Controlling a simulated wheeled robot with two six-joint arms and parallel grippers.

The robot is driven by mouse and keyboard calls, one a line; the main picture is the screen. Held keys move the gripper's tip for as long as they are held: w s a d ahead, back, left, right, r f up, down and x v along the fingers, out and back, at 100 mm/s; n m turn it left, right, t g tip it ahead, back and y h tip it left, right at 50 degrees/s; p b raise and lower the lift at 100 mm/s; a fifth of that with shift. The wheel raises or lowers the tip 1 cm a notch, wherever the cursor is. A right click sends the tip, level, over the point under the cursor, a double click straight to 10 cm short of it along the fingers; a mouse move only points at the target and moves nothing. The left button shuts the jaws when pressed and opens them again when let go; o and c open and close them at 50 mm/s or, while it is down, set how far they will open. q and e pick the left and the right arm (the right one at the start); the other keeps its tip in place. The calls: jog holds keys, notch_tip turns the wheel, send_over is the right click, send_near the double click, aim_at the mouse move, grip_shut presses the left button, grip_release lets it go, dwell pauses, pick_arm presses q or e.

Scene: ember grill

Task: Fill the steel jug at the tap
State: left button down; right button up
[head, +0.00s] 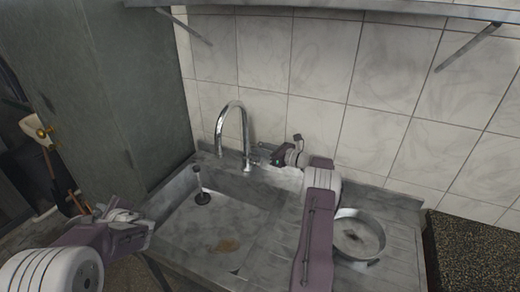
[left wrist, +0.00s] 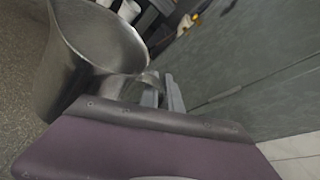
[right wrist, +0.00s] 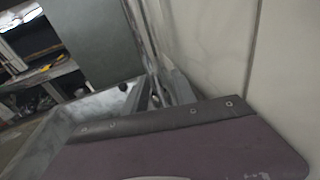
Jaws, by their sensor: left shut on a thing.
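The steel jug (left wrist: 88,65) fills the upper left of the left wrist view, its open rim showing and its handle (left wrist: 150,82) at the fingers. My left gripper (head: 128,222) is shut on the jug, left of the sink and outside its basin. In the head view I cannot clearly make out the jug. The curved chrome tap (head: 240,122) stands at the sink's back edge; no water shows from its spout. My right gripper (head: 272,157) is right beside the tap's base and small lever (head: 256,163). Its fingers also show in the right wrist view (right wrist: 172,88); their opening is unclear.
The steel sink (head: 172,212) has a brown stain and an upright pipe (head: 199,186) in its basin. A round steel pan (head: 359,234) sits on the drainboard at right. A tiled wall (head: 320,60) rises behind, with a shelf above. A dark cabinet (head: 110,90) stands left.

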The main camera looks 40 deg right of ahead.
jog(key=shift+s, duration=0.1)
jog(key=b+v, duration=0.1)
jog(key=v, duration=1)
jog(key=shift+s+d, duration=0.15)
jog(key=shift+s, duration=0.25)
jog(key=shift+r, duration=0.1)
